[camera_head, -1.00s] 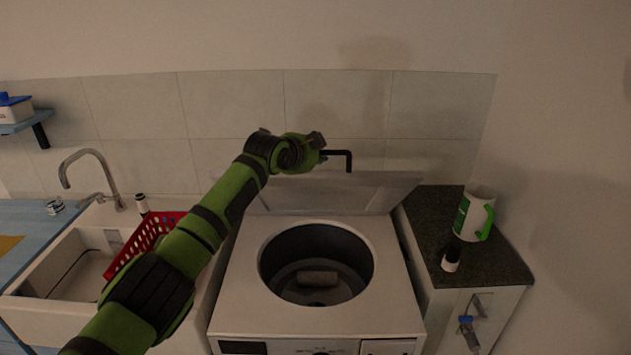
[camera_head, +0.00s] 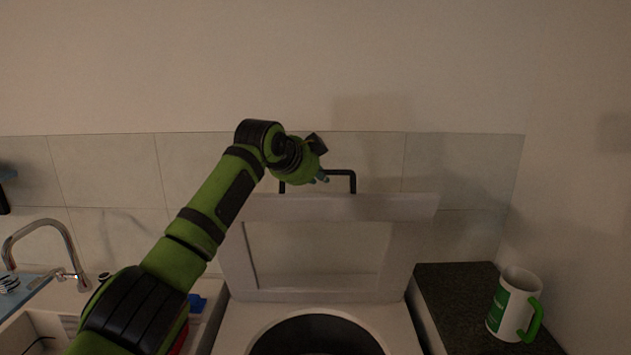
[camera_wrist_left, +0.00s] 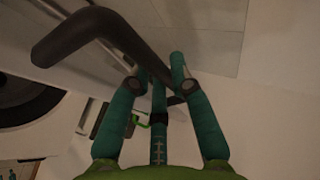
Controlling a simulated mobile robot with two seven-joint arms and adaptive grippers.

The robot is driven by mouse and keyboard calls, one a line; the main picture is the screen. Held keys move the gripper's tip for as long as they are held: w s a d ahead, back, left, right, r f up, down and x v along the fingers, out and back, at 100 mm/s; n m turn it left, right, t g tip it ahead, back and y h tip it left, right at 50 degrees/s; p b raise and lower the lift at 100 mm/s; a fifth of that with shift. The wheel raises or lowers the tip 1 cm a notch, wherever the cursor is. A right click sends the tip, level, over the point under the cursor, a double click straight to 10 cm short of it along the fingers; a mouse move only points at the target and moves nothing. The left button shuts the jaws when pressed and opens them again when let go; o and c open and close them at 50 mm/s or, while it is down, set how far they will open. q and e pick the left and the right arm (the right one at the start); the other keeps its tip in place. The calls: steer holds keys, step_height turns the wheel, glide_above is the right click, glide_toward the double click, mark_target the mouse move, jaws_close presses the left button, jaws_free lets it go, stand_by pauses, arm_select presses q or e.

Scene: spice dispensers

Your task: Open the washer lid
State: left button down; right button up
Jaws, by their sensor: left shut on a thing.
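The washer (camera_head: 240,330) stands ahead with its white lid (camera_head: 405,255) raised almost upright against the tiled wall. Its round dark drum opening (camera_head: 318,338) shows at the bottom of the head view. A black bar handle (camera_head: 342,172) sits on the lid's top edge. My left gripper (camera_head: 322,177) is at the middle of this handle. In the left wrist view the handle (camera_wrist_left: 90,28) passes between the teal fingers of the left gripper (camera_wrist_left: 160,72), which is shut on it. My right gripper is not in view.
A dark countertop (camera_head: 445,300) with a white and green mug (camera_head: 508,305) is on the right. A sink with a curved tap (camera_head: 62,235) is on the left. The tiled wall (camera_head: 465,170) is close behind the lid.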

arm_select(q)
steer(key=shift+r, duration=0.1)
steer(key=c, duration=1.4)
jaws_free()
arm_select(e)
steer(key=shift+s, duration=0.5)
arm_select(q)
steer(key=shift+s, duration=0.1)
steer(key=v, duration=1.2)
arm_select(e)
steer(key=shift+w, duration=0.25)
